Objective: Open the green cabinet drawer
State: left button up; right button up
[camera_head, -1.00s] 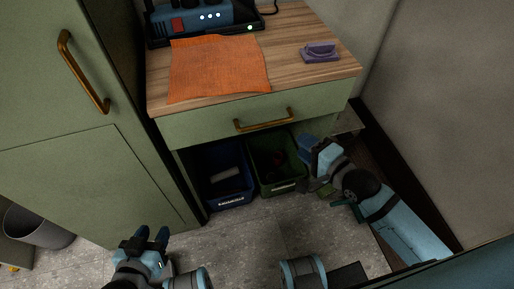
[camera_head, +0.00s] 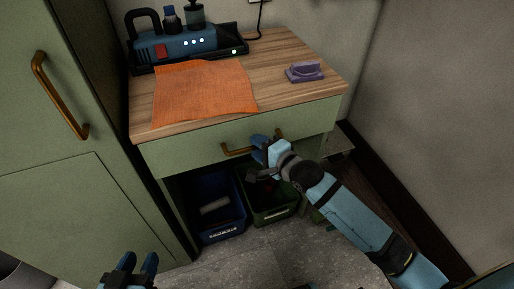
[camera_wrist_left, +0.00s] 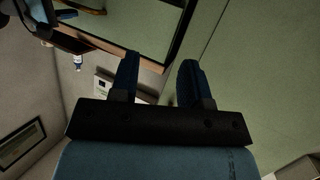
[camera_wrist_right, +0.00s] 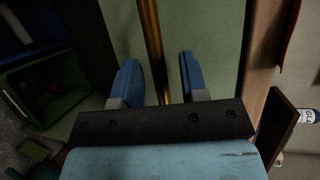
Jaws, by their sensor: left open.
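The green drawer (camera_head: 190,153) is closed under the wooden top. Its brass bar handle (camera_head: 236,151) is partly hidden by my right gripper (camera_head: 262,146), which is at the handle's right part. In the right wrist view my right gripper (camera_wrist_right: 160,80) is open. The handle (camera_wrist_right: 152,45) runs between its two blue fingers, nearer the left one, with the green drawer front (camera_wrist_right: 205,35) behind. I cannot tell whether a finger touches the bar. My left gripper (camera_head: 130,268) is open and empty, low in front of the tall green cabinet, away from the drawer.
An orange cloth (camera_head: 205,92), a purple object (camera_head: 305,71) and a black tray (camera_head: 145,66) with tools lie on the wooden top. A blue bin (camera_head: 222,230) and a green bin (camera_head: 270,212) stand below the drawer. A tall cabinet (camera_head: 60,180) is left; a wall (camera_head: 430,120) is right.

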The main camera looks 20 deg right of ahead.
jog(key=shift+w+a+f, duration=0.1)
jog(key=shift+w+a, duration=0.1)
jog(key=shift+w, duration=0.15)
pick_arm(q)
jog(key=shift+d+r, duration=0.1)
jog(key=shift+r, duration=0.15)
jog(key=shift+r, duration=0.1)
pick_arm(e)
jog(key=shift+c, duration=0.5)
pick_arm(q)
jog(key=shift+w, duration=0.1)
pick_arm(e)
grip_shut()
